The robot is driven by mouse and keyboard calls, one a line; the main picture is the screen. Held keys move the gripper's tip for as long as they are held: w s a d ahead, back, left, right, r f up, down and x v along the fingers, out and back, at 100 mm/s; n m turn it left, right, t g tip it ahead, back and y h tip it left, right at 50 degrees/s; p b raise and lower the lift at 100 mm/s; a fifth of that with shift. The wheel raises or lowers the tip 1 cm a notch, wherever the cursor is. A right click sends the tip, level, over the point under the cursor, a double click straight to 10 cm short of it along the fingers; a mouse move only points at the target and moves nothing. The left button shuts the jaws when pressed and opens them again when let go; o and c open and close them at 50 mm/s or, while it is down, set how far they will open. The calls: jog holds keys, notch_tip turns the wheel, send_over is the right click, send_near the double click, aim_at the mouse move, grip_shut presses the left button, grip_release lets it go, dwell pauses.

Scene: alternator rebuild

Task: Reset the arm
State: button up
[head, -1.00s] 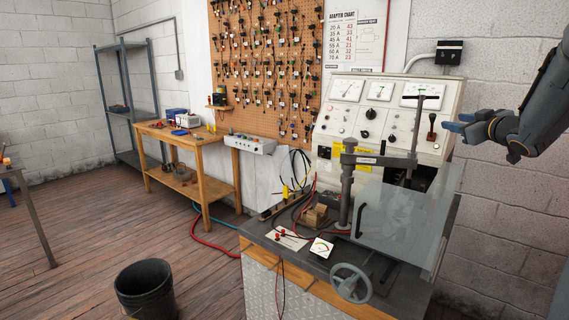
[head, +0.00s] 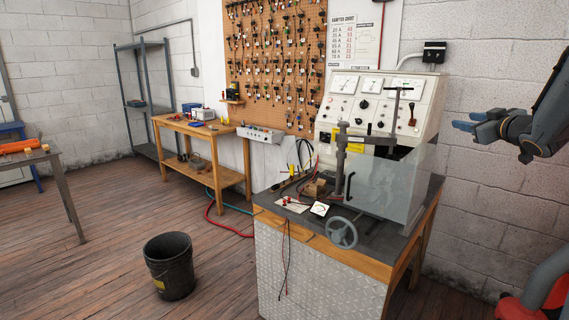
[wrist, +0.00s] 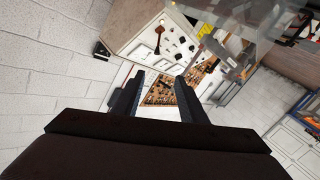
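My gripper (head: 463,121) is held in the air at the right of the head view, to the right of the test bench and in front of the block wall. In the wrist view its two dark fingers (wrist: 155,95) stand apart with nothing between them. Beyond them in that view are the bench's control panel (wrist: 160,40) and the pegboard (wrist: 172,92). My gripper touches nothing that I can see.
The test bench (head: 320,270) carries a gauge panel (head: 345,105), a clear shield (head: 400,185) and a handwheel (head: 341,232). A black bucket (head: 170,265) stands on the wooden floor. A wooden table (head: 225,180), a metal shelf (head: 135,100) and a grey table (head: 65,190) stand farther left.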

jog(key=s+a+f+m+g+h+b, duration=0.15)
jog(key=s+a+f+g, duration=0.35)
jog(key=a+f, duration=0.5)
jog(key=s+a+f+m+g+h, duration=0.1)
jog(key=s+a+f+m+g, duration=0.2)
jog(key=s+a+f, duration=0.55)
jog(key=s+a+f+g, duration=0.2)
jog(key=s+a+f, duration=0.2)
jog(key=s, duration=0.3)
jog(key=s+a+f+g+y, duration=0.1)
jog(key=s+a+f+g, duration=0.2)
jog(key=s+a+f, duration=0.2)
jog(key=s+a+f+g+y, duration=0.1)
jog(key=s+a+f, duration=0.3)
jog(key=s+a, duration=0.4)
jog(key=s+g, duration=0.1)
jog(key=s, duration=0.2)
jog(key=shift+f+g+b, duration=0.2)
jog(key=shift+g+b, duration=0.1)
jog(key=shift+b, duration=0.1)
jog(key=shift+y, duration=0.25)
